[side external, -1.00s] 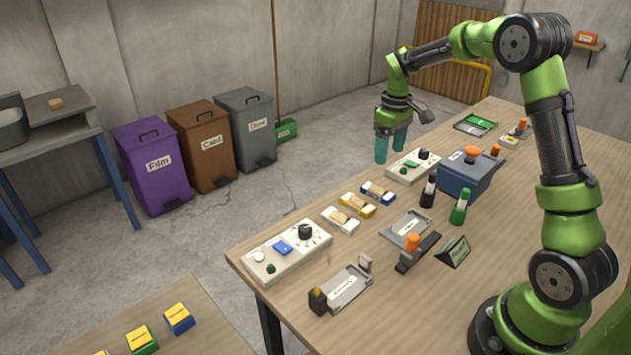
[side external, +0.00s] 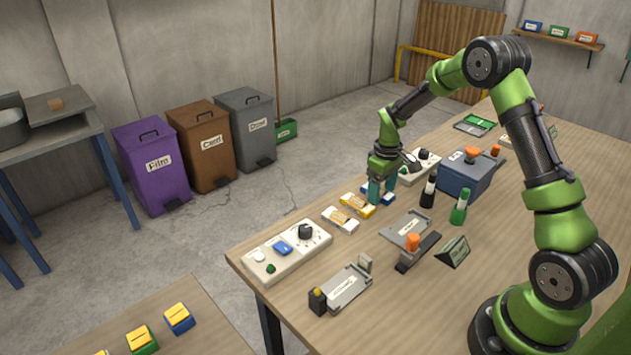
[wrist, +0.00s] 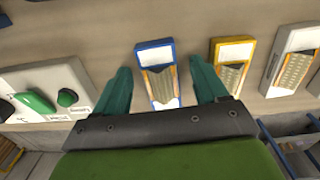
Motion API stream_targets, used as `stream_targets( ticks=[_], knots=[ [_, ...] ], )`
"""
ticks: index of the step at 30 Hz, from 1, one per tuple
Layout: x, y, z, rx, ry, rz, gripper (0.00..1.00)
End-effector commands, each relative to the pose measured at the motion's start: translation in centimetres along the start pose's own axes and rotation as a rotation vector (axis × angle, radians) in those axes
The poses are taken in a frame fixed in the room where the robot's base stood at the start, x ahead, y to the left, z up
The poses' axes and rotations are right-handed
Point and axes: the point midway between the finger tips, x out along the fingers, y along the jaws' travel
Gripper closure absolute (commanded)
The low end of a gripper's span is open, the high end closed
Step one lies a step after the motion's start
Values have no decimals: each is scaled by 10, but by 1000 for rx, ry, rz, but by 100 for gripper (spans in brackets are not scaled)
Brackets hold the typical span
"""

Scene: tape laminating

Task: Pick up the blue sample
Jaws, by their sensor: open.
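The blue sample (side external: 364,188) is a small blue-edged, white-ended piece with a tan patterned middle, lying on the table. In the side view it is partly hidden by my gripper (side external: 381,191), which points down over it. In the wrist view the blue sample (wrist: 155,56) lies between the two teal fingers of my gripper (wrist: 160,70), with space on both sides. My gripper is open and empty. I cannot tell exactly how far the fingertips are above the table.
A yellow sample (side external: 353,203) and a white sample (side external: 340,218) lie in a row beside it. A panel with a green switch (wrist: 38,101) is on its other side. Black (side external: 428,192) and green (side external: 460,207) bottles and a blue-grey box (side external: 466,176) stand nearby.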

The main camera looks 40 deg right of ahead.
Motion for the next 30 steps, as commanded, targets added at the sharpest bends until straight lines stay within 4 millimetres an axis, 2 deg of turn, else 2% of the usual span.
stream_targets(
  ticks=[4, 16, 25, 30],
  knots=[
    [0, 0, 0, 0, 0, 0, 28],
    [-1, 0, 0, 0, 0, 0, 89],
    [-3, 0, 0, 0, 1, 1, 89],
    [-17, 0, -1, 0, 2, 2, 89]
  ],
)
